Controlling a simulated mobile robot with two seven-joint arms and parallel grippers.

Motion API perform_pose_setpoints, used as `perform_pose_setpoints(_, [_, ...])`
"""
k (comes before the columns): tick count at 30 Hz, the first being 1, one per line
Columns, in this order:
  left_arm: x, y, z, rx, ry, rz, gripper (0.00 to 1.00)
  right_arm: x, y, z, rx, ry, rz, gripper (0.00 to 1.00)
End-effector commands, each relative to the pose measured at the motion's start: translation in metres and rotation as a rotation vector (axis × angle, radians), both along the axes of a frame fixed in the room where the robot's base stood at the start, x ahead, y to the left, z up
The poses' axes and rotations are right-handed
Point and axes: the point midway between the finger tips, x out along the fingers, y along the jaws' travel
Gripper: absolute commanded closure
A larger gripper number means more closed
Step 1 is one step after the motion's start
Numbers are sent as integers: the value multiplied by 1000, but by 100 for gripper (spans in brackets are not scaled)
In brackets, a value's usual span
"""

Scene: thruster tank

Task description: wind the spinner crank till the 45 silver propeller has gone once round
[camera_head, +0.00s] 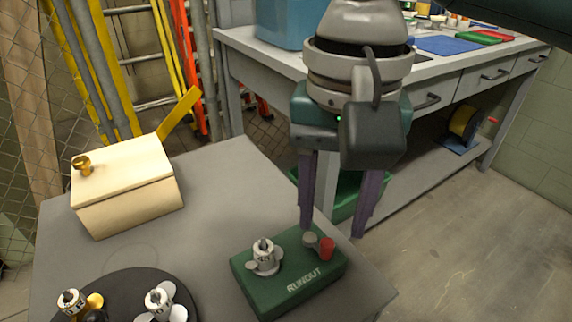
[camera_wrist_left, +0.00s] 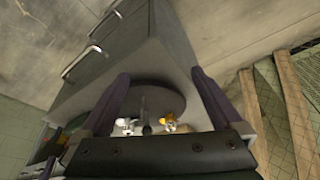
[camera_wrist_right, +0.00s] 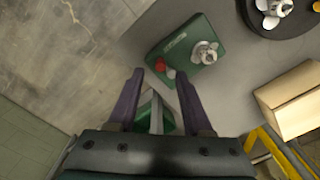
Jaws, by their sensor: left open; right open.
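The green RUNOUT spinner box (camera_head: 270,292) sits near the right edge of the grey table. A silver propeller (camera_head: 264,258) is mounted on it; I cannot read its number surely. The crank has a grey hub (camera_head: 310,239) and a red knob (camera_head: 327,249) at the box's right end. My right gripper (camera_head: 332,230) is open and empty, pointing down, its fingers above and slightly behind the crank. The right wrist view shows the red knob (camera_wrist_right: 160,64) just beyond its fingertips (camera_wrist_right: 160,74). My left gripper (camera_wrist_left: 160,78) is open and empty above the table's turntable side.
A dark turntable (camera_head: 120,284) carries propellers, with silver (camera_head: 160,300) and gold (camera_head: 72,300) ones visible. A workbench (camera_head: 440,68) with drawers stands behind. The table's middle is clear.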

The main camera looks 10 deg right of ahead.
Motion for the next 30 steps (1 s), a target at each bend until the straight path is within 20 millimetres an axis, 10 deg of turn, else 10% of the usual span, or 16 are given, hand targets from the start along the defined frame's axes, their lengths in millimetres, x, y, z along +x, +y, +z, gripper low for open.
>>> perform_pose_setpoints(6, [0, 0, -14, -1, 0, 0, 0, 0, 0, -35, 0, -1, 0, 50])
perform_pose_setpoints(18, [0, 1, -15, 6, 0, -4, 0, 0, 0, -42, 0, -2, 1, 51])
perform_pose_setpoints(30, [0, 3, -15, 11, 1, -7, 0, 0, 0, -42, 0, -1, 1, 96])
